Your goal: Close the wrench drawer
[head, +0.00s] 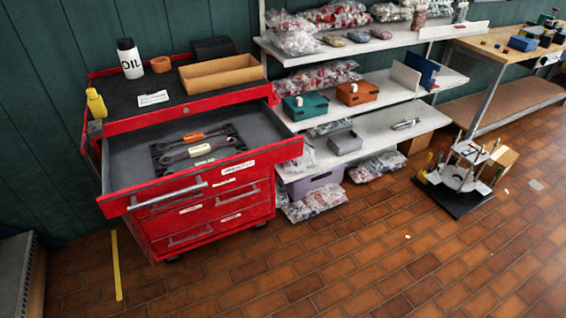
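The wrench drawer (122,172) is the top drawer of a red tool cabinet (263,209). It is pulled well out toward me. Its silver bar handle (168,195) runs along the left part of its red front. Inside, wrenches (200,150), one with an orange middle and one with a pale middle, lie on a black tray on the dark liner. A white label is on the drawer front. The drawers below look shut. Neither of my grippers shows in the head view.
An oil bottle (129,58), an orange roll and an open cardboard box (221,74) stand on the cabinet top. A shelf unit (372,136) with bags and bins stands close on the right. A grey metal unit (20,275) is at lower left.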

